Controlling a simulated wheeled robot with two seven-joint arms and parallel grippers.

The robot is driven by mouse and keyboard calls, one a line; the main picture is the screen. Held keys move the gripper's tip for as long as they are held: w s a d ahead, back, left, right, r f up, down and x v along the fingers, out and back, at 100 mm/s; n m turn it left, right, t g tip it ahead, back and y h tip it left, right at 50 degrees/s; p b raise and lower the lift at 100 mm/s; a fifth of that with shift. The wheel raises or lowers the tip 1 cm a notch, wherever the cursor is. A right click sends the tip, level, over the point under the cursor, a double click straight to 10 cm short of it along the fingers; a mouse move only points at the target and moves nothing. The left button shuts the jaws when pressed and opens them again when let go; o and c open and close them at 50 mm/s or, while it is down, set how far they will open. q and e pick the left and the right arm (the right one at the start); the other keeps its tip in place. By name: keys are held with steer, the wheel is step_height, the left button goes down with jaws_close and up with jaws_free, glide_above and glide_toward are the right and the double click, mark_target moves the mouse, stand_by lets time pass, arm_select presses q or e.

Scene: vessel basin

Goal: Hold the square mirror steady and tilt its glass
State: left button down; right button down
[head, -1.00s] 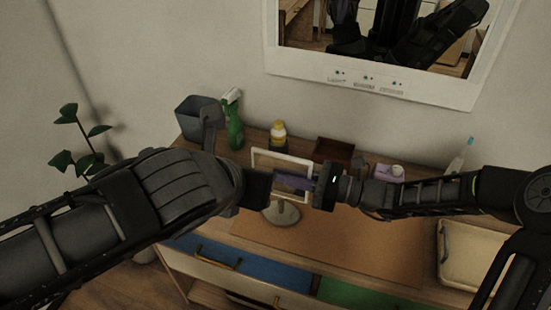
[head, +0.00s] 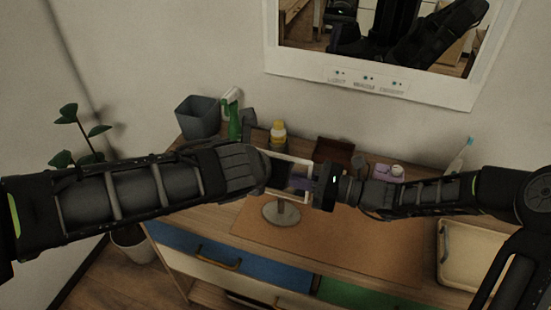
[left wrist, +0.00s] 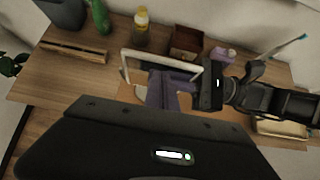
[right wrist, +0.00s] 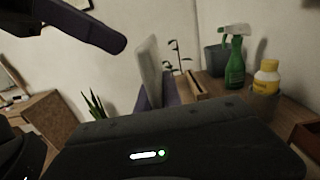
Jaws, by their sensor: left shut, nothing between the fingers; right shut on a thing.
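The square mirror (head: 301,200) has a thin white frame and stands on a grey round-footed stand (head: 281,214) on the wooden top. My right gripper (head: 303,184) is shut on the mirror's right side. My left gripper (head: 275,174) is shut and empty at the mirror's left part, covering much of that side in the head view. Whether it touches the glass I cannot tell. The white frame (left wrist: 126,66) also shows in the left wrist view, behind purple fingers. In the right wrist view the mirror (right wrist: 149,72) appears nearly edge-on.
Behind the mirror stand a grey bin (head: 198,117), a green spray bottle (head: 234,122), a yellow-capped bottle (head: 278,133) and a brown box (head: 334,151). A cream tray (head: 470,262) lies at the right.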

mark_target(278, 156)
steer(key=shift+s+f, duration=0.1)
steer(key=shift+f, duration=0.25)
arm_select(q)
steer(key=shift+w+d, duration=0.25)
steer(key=shift+w, duration=0.6)
steer(key=shift+w+r+g+y, duration=0.2)
steer(key=shift+w+g+y, duration=0.3)
steer(key=shift+w+g, duration=0.35)
steer(key=shift+s+d+f+g, duration=0.1)
steer(key=shift+s+d+g, duration=0.1)
steer(key=shift+g, duration=0.25)
arm_select(e)
steer(key=shift+s+a, duration=0.1)
steer(key=shift+s, duration=0.05)
